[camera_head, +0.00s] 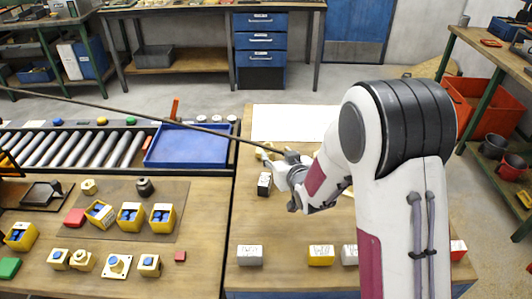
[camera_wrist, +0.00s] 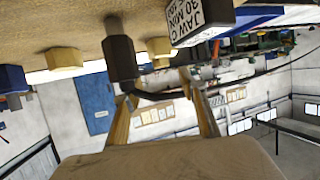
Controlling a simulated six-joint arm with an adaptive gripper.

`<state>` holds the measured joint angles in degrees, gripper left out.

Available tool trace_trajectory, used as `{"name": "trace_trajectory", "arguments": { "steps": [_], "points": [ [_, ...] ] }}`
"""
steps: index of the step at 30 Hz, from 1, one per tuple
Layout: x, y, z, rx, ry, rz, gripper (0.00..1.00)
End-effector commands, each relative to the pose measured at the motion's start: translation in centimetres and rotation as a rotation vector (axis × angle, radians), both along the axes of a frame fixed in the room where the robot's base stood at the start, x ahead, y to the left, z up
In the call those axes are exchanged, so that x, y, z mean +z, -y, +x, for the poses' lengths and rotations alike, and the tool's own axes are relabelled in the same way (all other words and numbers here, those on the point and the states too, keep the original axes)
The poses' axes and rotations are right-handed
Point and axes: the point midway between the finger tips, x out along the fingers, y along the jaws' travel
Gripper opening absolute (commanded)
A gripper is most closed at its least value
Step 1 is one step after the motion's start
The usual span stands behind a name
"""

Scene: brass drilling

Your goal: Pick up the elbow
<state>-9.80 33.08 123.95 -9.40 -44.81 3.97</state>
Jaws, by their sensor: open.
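My gripper (camera_head: 288,178) is over the right table, beside a black-and-white block (camera_head: 264,184). The wrist view shows the block, marked JAW C 30 MM (camera_wrist: 203,20), a dark hexagonal piece (camera_wrist: 120,58) and a yellow piece (camera_wrist: 64,58). More brass fittings (camera_head: 83,262) lie on the left table, their exact shapes too small to tell.
A blue tray (camera_head: 188,146) sits by the roller conveyor (camera_head: 75,148). Several yellow bins (camera_head: 130,217) stand on the left table. Labelled blocks (camera_head: 249,255) line the right table's front edge. A white sheet (camera_head: 292,123) lies at its back. My arm hides the table's right part.

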Motion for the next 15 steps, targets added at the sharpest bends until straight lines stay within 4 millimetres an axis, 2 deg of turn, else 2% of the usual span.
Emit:
{"name": "trace_trajectory", "arguments": {
  "steps": [5,15],
  "points": [
    [-0.1,-0.1,0.2,0.0,-0.001,0.0,0.42],
    [-0.9,-0.6,2.1,0.0,-0.001,0.0,0.42]
  ]
}}
